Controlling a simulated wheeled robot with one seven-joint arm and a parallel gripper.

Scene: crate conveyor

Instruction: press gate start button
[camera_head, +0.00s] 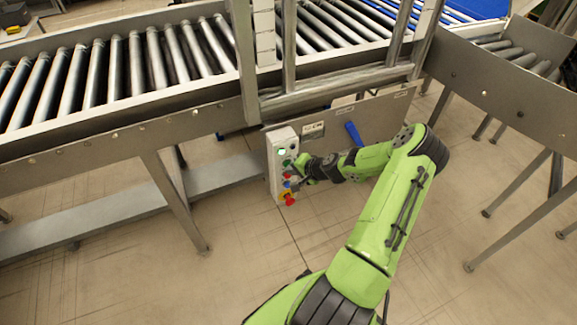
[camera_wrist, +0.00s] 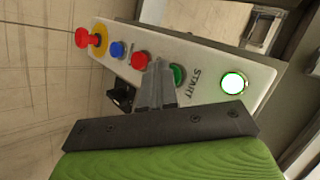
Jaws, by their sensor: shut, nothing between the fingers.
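A pale control box (camera_head: 281,165) hangs under the roller conveyor, left of my arm's end. In the wrist view the box face (camera_wrist: 205,65) carries a green button (camera_wrist: 178,75) beside the word START, a lit white round lamp (camera_wrist: 232,82), a red button (camera_wrist: 140,60), a blue button (camera_wrist: 117,49) and a red mushroom knob on yellow (camera_wrist: 85,38). My gripper (camera_wrist: 160,72) is shut and empty. Its fingertips appear over the box face between the red and green buttons, close to the green one. Contact with the green button cannot be told. My gripper (camera_head: 296,168) also shows at the box in the head view.
The roller conveyor (camera_head: 120,75) runs above, with metal posts and rails behind the box. A blue handle (camera_head: 354,133) is right of the box. Conveyor legs (camera_head: 175,200) stand left; floor in front is open.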

